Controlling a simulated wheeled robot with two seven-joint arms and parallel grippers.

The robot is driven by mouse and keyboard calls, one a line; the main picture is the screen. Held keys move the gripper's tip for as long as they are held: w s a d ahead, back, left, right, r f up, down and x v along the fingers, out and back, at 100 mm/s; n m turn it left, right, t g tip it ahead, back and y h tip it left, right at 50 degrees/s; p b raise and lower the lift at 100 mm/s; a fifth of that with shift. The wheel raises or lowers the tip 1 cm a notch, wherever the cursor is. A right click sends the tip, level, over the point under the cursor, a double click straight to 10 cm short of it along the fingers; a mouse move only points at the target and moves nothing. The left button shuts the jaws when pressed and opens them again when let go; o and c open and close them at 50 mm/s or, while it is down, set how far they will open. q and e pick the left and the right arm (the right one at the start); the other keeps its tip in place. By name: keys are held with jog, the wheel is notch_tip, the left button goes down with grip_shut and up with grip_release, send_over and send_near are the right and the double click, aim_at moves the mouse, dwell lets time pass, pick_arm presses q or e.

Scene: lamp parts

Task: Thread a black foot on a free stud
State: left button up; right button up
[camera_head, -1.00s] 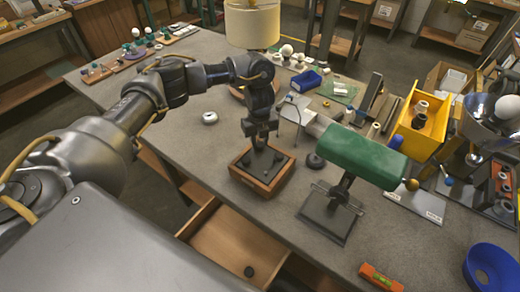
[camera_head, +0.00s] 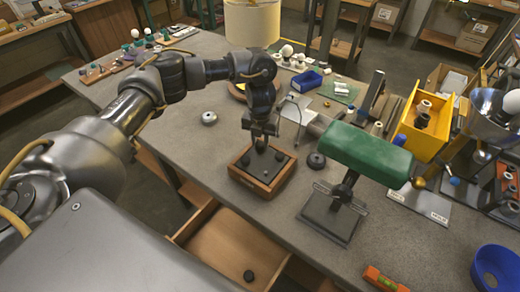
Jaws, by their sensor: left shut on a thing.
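A square wooden lamp base (camera_head: 247,178) lies on the grey bench with its dark face up. Small black feet (camera_head: 280,157) show near its corners; any bare stud is too small to make out. My left gripper (camera_head: 261,146) points down at the base's far corner. It is shut on a small dark thing, apparently a black foot, mostly hidden by the fingers. I cannot tell whether this foot sits on a stud. Another black foot (camera_head: 316,160) lies on the bench right of the base. One more (camera_head: 248,276) lies in the open drawer. My right gripper is not in view.
A green-shaded lamp (camera_head: 365,152) stands close on the right of the base. Behind it are a yellow bin (camera_head: 424,130) and a blue box (camera_head: 307,79). A cream lampshade (camera_head: 252,25) stands at the back. The open drawer (camera_head: 214,246) juts out below the front edge.

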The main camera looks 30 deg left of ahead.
pick_arm(q)
jog(key=m, duration=0.2)
jog(key=f+m+b, duration=0.1)
jog(key=shift+s+m, duration=0.25)
jog(key=shift+m, duration=0.05)
jog(key=shift+d+r+m, duration=0.1)
jog(key=shift+m, duration=0.5)
jog(key=shift+m+b, duration=0.3)
jog(key=shift+b, duration=0.05)
jog(key=o, duration=0.6)
jog(key=shift+m, duration=0.4)
jog(key=o, duration=0.5)
jog(key=shift+w, duration=0.1)
jog(key=shift+o, duration=0.2)
jog(key=shift+w+r, duration=0.1)
jog(key=shift+r, duration=0.05)
